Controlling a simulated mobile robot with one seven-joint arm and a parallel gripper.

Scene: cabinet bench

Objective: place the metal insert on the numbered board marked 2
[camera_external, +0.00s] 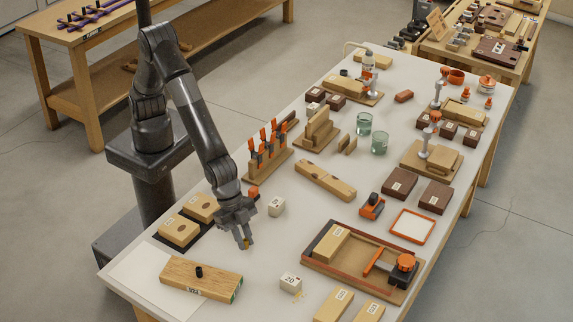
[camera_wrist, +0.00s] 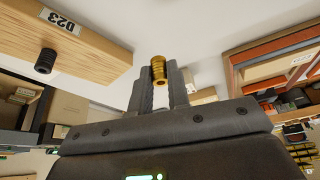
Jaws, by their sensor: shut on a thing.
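The metal insert (camera_wrist: 158,70) is a small brass-coloured ribbed cylinder between my fingertips in the wrist view. My gripper (camera_external: 246,243) is shut on it and holds it above the white bench, right of and behind the wooden board. In the external view only a small brass speck shows at the fingertips. The wooden board (camera_external: 215,283) lies at the bench's near left, with a short black cylinder (camera_external: 198,271) standing on top. The board also shows at upper left in the wrist view (camera_wrist: 85,52); its end label seems to read 023. I cannot make out a lone 2.
White blocks (camera_external: 276,206) (camera_external: 290,282) stand right of my gripper. Two wooden blocks on a dark base (camera_external: 180,232) sit to its left. A white sheet (camera_external: 135,278) lies under and left of the board.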

